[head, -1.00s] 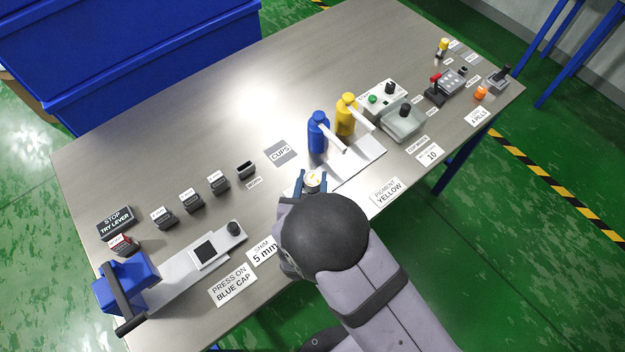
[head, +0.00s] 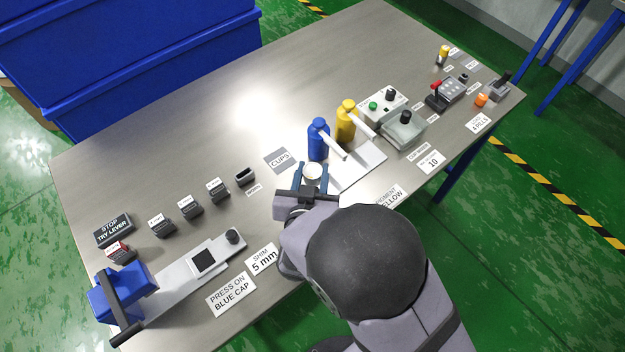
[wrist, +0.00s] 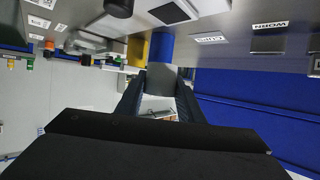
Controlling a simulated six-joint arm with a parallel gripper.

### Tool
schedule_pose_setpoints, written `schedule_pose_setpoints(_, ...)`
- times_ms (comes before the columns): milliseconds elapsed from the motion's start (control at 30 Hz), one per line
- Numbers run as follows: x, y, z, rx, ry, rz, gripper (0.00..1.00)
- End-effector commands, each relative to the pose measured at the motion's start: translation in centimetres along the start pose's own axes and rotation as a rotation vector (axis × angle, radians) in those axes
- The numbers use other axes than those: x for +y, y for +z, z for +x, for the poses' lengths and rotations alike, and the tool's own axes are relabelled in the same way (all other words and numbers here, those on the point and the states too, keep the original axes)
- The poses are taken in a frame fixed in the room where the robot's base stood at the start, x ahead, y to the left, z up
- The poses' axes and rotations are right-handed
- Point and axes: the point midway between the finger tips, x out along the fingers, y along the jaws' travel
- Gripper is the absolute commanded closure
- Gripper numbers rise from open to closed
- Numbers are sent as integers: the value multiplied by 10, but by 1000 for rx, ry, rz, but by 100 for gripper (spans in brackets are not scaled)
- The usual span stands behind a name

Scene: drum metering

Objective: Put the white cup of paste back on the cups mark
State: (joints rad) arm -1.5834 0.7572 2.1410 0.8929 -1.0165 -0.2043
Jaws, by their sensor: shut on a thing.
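The white cup (head: 313,172) is held between the two fingers of my gripper (head: 312,178), in front of the blue bottle. It looks upright, with its pale round top showing. In the wrist view the cup (wrist: 160,79) shows as a grey shape between the dark fingers (wrist: 159,98). The cups mark (head: 280,160), a grey square with a CUPS label, lies on the table to the left of the cup and slightly farther back. Nothing stands on it. How high the cup is above the table is hard to tell.
A small dark holder (head: 245,176) and several grey blocks stand left of the mark. The table behind the mark is clear.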

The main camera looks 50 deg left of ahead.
Motion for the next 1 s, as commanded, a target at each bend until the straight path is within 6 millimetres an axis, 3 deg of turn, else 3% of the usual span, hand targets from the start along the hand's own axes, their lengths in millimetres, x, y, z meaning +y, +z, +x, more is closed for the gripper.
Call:
schedule_pose_setpoints(200,0,-21,-8,2,0,2,92)
schedule_pose_setpoints(467,0,-28,-12,0,0,0,92)
schedule_pose_setpoints(633,1,-18,-8,-2,1,-1,92)
schedule_pose_setpoints(833,1,22,10,-1,2,-1,92)
schedule_pose_setpoints(1000,-21,15,37,4,33,19,92)
